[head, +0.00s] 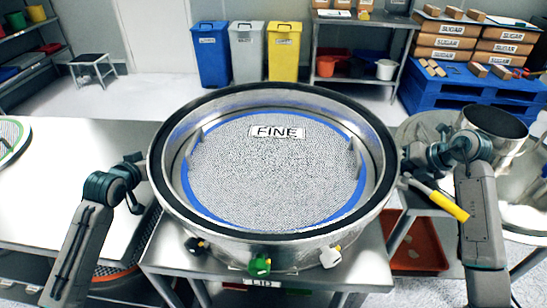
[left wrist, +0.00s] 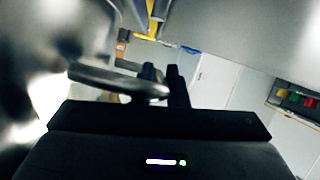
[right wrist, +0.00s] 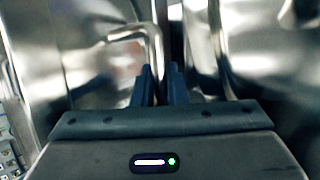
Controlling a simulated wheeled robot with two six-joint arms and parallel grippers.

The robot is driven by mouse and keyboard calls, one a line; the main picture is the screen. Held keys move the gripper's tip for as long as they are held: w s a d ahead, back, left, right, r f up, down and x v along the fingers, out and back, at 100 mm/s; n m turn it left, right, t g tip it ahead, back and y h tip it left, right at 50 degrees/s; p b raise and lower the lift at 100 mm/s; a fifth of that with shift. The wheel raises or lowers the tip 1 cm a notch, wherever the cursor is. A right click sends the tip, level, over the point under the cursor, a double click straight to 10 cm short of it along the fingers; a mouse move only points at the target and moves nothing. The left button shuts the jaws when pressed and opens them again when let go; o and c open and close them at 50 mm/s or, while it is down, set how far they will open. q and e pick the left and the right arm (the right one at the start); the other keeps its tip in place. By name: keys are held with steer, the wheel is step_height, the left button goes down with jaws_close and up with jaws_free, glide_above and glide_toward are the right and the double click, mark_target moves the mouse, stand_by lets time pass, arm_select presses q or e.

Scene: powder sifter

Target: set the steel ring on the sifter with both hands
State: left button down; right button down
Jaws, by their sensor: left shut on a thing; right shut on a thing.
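The steel ring (head: 275,95), a wide hoop with a black edge, fills the middle of the head view. Inside its outline lies a grey mesh screen with a blue rim (head: 352,205) and a "FINE" label. The sifter (head: 222,258) shows below the ring's front, with clamps bearing black, green and white knobs. I cannot tell whether ring and sifter touch. My left gripper (head: 143,166) is at the ring's left side, shut on a steel handle (left wrist: 110,80). My right gripper (head: 404,164) is at its right side, shut on a bent steel handle (right wrist: 155,45).
A steel table (head: 60,190) stands left, holding another screen (head: 10,140) at its far-left edge. A yellow-handled tool (head: 440,197) lies right, near a steel pot (head: 490,130). An orange bin (head: 415,240) is below. Coloured bins and sugar boxes stand behind.

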stand_by(0.9)
arm_select(q)
steer(key=shift+r, duration=0.25)
arm_select(e)
steer(key=shift+r, duration=0.25)
arm_select(q)
steer(key=shift+w+d, duration=0.1)
arm_select(e)
steer(key=shift+w, duration=0.15)
